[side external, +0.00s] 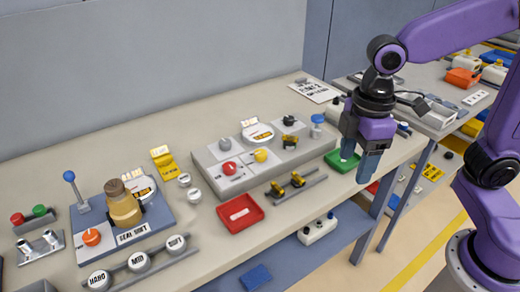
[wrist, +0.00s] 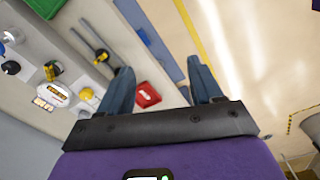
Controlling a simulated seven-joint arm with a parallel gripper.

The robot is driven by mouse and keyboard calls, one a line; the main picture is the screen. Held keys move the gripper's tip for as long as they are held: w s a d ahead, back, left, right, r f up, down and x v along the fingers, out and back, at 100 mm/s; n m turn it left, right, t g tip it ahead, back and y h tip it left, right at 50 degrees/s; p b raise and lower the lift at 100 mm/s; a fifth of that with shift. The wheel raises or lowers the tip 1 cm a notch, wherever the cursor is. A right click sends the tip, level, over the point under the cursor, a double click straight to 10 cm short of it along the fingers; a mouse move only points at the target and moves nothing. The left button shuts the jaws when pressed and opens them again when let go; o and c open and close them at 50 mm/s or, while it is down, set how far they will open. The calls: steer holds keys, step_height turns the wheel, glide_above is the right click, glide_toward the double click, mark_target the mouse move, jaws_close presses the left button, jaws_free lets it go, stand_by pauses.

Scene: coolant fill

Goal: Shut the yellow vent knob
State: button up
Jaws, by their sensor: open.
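The yellow vent knob (side external: 261,155) sits on a raised grey panel in the middle of the bench, between a red knob and a round gauge. It also shows in the wrist view (wrist: 86,94), left of my fingers. Which way the knob is turned is too small to tell. My gripper (side external: 359,160) is open and empty, fingers down, near the bench's front edge by the green tray. It is to the right of the knob and apart from it. In the wrist view the gap between my fingers (wrist: 159,66) holds nothing.
On the panel are a red knob (side external: 230,168), a gauge (side external: 258,132) and a black knob (side external: 289,120). A red tray (side external: 240,212), a rail with yellow-black clips (side external: 297,179) and a green tray (side external: 343,161) lie in front. A blue-capped jar (side external: 317,126) stands right.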

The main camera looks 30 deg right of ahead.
steer(key=w+a+r+n, duration=0.1)
steer(key=w+a, duration=0.1)
steer(key=w, duration=0.5)
steer(key=w+a+r, duration=0.1)
steer(key=w+a, duration=0.2)
steer(key=w, duration=0.5)
steer(key=n, duration=0.1)
glide_toward(260, 152)
step_height(260, 152, down, 9)
steer(key=shift+a, duration=0.15)
steer(key=c, duration=1.1)
